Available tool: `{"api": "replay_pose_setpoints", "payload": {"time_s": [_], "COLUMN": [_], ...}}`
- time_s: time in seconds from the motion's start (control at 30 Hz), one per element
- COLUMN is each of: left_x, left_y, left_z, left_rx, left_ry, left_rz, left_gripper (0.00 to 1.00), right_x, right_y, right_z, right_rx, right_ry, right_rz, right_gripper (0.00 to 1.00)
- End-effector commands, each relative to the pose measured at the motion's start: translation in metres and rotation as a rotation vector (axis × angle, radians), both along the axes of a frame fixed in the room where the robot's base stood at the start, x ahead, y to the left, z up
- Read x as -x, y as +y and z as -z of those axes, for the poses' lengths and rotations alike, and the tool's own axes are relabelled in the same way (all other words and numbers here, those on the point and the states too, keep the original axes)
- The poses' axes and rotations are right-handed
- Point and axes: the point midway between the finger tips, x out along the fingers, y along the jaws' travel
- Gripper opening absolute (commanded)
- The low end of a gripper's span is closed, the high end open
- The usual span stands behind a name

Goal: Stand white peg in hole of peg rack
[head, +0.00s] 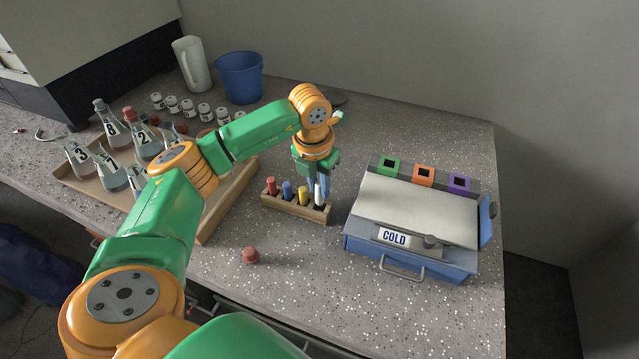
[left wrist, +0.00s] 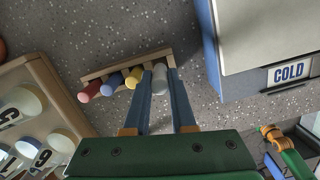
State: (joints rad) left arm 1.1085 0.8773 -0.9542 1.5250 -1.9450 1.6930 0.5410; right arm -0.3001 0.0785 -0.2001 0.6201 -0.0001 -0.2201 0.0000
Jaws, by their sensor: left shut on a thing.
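The wooden peg rack (head: 282,205) stands on the bench left of the cold box, and it also shows in the left wrist view (left wrist: 107,72). A red peg (head: 271,186), a blue peg (head: 287,189) and a yellow peg (head: 303,195) stand in it in a row. My left gripper (head: 319,184) points down over the rack's right end, shut on the white peg (head: 318,197). The peg is about upright at the right-end hole, beside the yellow peg. It shows between the fingers in the left wrist view (left wrist: 161,78). I cannot tell how deep its lower end sits. My right gripper is out of view.
The blue cold box (head: 405,255) stands close on the right. A tray (head: 228,205) of numbered flasks is on the left. A red stopper (head: 251,256) lies in front of the rack. Small jars, a blue bucket (head: 240,78) and a white jug (head: 191,65) stand behind.

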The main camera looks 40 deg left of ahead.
Motion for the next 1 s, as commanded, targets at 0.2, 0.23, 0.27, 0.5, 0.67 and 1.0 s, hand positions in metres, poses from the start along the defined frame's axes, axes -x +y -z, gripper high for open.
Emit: {"api": "replay_pose_setpoints", "payload": {"time_s": [0.2, 0.23, 0.27, 0.5, 0.67, 1.0], "left_x": [0.000, 0.000, 0.000, 0.000, 0.000, 0.000], "left_y": [0.000, 0.000, 0.000, 0.000, 0.000, 0.000], "left_z": [0.001, 0.001, 0.002, 0.006, 0.009, 0.016], "left_rx": [0.000, 0.000, 0.000, 0.000, 0.000, 0.000], "left_ry": [0.000, 0.000, 0.000, 0.001, 0.001, 0.001], "left_rz": [0.000, 0.000, 0.000, 0.000, 0.000, 0.000], "left_gripper": [0.00, 0.00, 0.00, 0.00, 0.00, 0.00], "right_x": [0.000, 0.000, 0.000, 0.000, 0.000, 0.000], "right_y": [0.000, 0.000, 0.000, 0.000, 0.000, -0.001], "right_z": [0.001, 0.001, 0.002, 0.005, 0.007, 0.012], "right_rx": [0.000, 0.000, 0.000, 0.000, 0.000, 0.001], "right_ry": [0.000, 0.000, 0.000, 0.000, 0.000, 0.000], "right_rz": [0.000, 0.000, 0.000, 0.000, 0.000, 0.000], "right_gripper": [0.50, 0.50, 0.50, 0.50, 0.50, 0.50]}}
